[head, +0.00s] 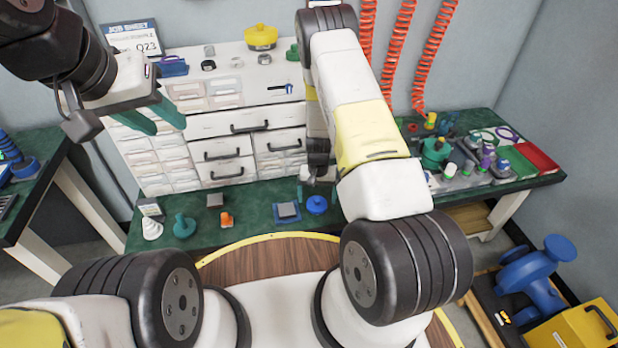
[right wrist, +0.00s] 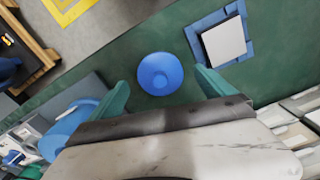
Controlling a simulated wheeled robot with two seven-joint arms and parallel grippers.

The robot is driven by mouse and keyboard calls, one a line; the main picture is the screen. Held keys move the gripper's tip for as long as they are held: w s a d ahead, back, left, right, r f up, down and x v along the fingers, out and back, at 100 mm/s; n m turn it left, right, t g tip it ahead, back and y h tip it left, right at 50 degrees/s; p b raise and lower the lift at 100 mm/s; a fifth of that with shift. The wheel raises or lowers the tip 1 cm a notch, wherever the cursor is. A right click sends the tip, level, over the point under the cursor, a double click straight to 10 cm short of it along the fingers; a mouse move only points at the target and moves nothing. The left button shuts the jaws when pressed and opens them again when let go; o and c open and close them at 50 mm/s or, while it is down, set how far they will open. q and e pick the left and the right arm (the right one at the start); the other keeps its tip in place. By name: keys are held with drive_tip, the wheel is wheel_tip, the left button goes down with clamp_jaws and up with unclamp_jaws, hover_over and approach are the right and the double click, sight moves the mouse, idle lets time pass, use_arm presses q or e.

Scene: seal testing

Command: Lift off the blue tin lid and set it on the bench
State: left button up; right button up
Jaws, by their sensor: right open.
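A round blue lid (head: 317,204) is on the front part of the green bench. From above, in the right wrist view, the blue lid (right wrist: 160,73) is a disc with a small raised middle; I cannot tell how much tin is under it. My right gripper (head: 316,172) is above and just behind it, partly hidden by my arm in the head view. My left gripper (head: 166,126) is open and empty, high at the left.
A grey block on a blue plate (head: 287,211) lies left of the lid. An orange piece (head: 226,218), a teal piece (head: 184,226) and a white cone (head: 151,229) stand further left. A drawer cabinet (head: 230,150) rises behind. Trays of parts (head: 485,160) crowd the right.

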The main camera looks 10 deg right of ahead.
wheel_tip(320, 180, down, 2)
drive_tip(key=shift+f, duration=0.1)
drive_tip(key=c, duration=1.4)
